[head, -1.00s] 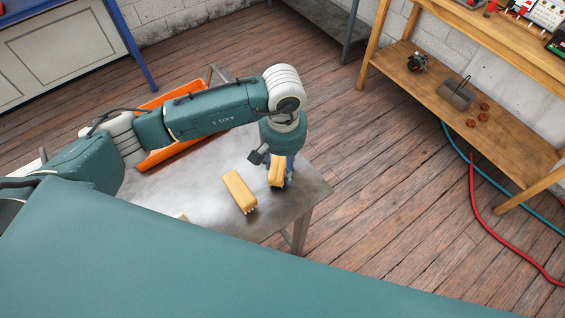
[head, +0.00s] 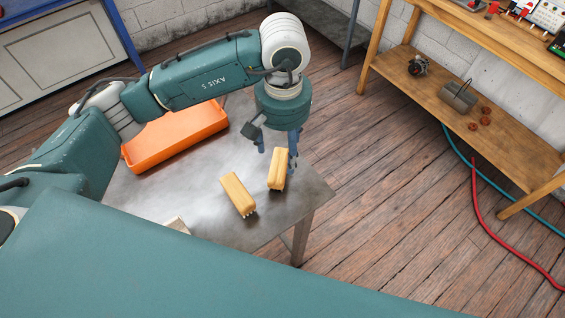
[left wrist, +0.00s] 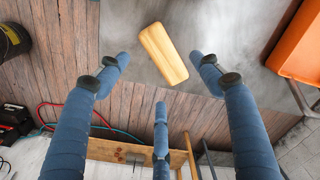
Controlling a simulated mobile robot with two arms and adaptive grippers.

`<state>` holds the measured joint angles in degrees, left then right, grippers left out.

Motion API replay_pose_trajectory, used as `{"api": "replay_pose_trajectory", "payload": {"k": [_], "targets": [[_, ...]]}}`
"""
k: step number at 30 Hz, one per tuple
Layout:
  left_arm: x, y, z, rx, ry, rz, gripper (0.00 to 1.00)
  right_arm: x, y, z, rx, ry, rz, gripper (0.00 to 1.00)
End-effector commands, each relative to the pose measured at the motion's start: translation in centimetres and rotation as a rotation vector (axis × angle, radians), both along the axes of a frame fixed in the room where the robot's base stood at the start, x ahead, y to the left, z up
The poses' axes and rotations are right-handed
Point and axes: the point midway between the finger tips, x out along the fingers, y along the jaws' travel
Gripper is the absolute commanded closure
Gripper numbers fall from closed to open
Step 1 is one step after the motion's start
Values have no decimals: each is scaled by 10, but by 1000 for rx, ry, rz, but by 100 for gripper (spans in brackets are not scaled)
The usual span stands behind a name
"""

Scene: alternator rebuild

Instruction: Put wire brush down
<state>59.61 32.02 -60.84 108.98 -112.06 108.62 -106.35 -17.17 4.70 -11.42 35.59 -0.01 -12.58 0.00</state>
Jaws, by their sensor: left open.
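Two wire brushes with pale yellow wooden backs lie on the grey metal table in the head view. One brush (head: 238,194) lies slanted near the middle of the table, bristles just showing at its near end. The other brush (head: 277,170) lies to its right, near the right edge. My left gripper (head: 279,153) is open and empty just above the right brush, its blue fingers clear of it. In the left wrist view one brush (left wrist: 164,53) lies on the table beyond the spread fingers. My right gripper is not in view.
The table (head: 262,230) also bears an orange tray (head: 175,137) at its back left. A wooden bench with a lower shelf (head: 490,139) stands to the right. Red and teal hoses (head: 474,190) run over the wooden floor.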

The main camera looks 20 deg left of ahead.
Motion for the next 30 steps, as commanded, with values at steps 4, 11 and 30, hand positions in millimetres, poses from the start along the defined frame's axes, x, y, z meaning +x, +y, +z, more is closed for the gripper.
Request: {"api": "replay_pose_trajectory", "payload": {"k": [4,11,30], "targets": [[1,-1,23,-1,-3,-1,34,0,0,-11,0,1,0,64],[-1,-1,38,0,0,0,34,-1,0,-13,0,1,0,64],[-1,0,38,0,1,0,34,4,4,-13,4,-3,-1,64]]}}
